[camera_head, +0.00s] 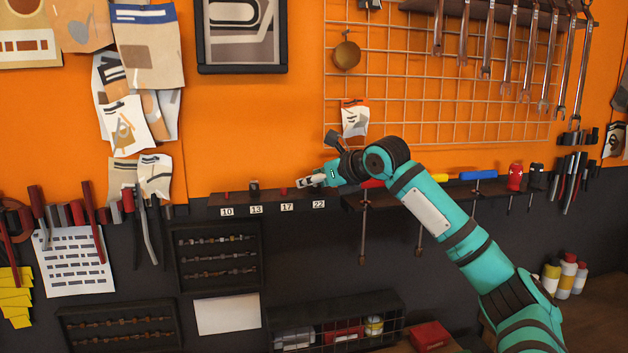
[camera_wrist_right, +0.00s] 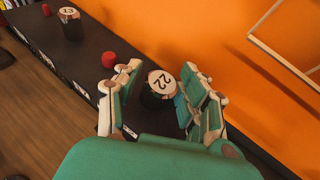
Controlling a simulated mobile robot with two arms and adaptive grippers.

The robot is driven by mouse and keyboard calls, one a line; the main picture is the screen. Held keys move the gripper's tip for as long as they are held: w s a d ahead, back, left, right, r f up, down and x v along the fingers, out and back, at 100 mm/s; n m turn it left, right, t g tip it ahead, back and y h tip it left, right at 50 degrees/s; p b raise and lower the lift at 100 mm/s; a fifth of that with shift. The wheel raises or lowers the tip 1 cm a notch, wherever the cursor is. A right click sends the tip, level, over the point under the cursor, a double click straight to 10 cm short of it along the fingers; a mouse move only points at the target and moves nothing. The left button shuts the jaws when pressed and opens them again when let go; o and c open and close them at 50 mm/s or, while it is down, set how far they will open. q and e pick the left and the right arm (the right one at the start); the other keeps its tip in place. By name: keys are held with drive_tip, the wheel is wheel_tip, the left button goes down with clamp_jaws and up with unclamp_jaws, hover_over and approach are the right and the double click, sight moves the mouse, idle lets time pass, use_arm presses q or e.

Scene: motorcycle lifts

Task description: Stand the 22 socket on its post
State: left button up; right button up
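The 22 socket (camera_wrist_right: 160,84) is a dark cylinder with a white top marked 22. In the right wrist view it stands upright on the dark shelf, in line with the posts. Its lower part and any post under it are hidden. My right gripper (camera_wrist_right: 158,72) is open, with one finger on each side of the socket. A gap shows at the left finger; the right finger is very close, and I cannot tell if it touches. In the head view my right gripper (camera_head: 312,181) is at the shelf above the 22 label (camera_head: 318,204). My left gripper is not in view.
The dark shelf (camera_head: 240,208) runs along the orange wall. The 13 socket (camera_head: 254,186) stands at its label. Bare red posts show at 10 (camera_head: 227,196) and 17 (camera_head: 284,191). Clamps (camera_head: 362,225) hang right of the 22 place. A wire grid (camera_head: 440,110) hangs above.

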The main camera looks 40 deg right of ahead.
drive_tip(key=shift+o, duration=1.1)
